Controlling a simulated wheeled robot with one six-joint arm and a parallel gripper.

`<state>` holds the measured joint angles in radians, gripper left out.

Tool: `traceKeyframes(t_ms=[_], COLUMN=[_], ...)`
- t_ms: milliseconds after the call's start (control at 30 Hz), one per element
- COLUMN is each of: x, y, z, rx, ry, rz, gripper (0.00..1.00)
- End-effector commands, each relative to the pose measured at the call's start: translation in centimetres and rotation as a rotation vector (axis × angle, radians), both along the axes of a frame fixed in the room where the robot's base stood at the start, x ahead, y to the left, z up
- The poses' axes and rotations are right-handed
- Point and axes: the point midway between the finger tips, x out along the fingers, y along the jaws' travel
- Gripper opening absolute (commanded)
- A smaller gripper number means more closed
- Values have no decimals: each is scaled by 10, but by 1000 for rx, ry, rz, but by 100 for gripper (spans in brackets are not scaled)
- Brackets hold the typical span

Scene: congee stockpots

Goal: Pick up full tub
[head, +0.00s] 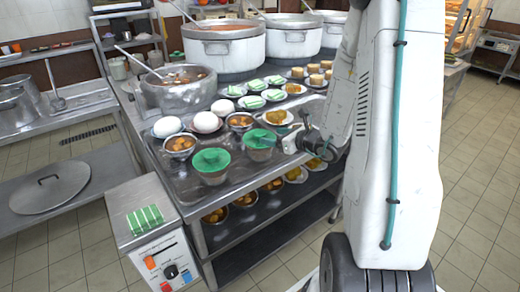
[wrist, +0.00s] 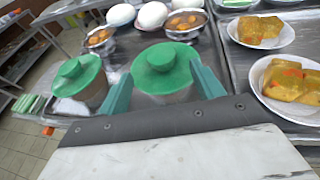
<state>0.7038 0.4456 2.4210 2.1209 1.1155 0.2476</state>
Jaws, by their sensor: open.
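Two tubs with green lids stand on the metal counter. The left tub (head: 211,172) is nearer the counter's front edge, and it also shows in the wrist view (wrist: 82,83). The right tub (head: 259,150) is close to my gripper (head: 290,142). In the wrist view the open fingers of my gripper (wrist: 161,70) point at the right tub (wrist: 163,72), one finger on either side of its lid. I cannot tell whether they touch it. Lids and fingers hide most of the contents, so I cannot tell which tub is full.
White round items (head: 206,122) and bowls of food (head: 180,145) sit behind the tubs. Plates of yellow food (head: 277,117) lie close on the right. Large stockpots (head: 224,47) stand at the back.

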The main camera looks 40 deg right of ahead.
Motion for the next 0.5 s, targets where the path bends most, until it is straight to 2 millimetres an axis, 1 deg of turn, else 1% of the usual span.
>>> traceKeyframes(t_ms=[33,233,400,500], x=[6,23,48,57], y=[2,5,10,12], z=[-2,-8,-16,-19], rx=[-1,-1,-3,-2], ry=[0,0,-1,-1], rz=[3,6,8,6], gripper=[66,66,66,66])
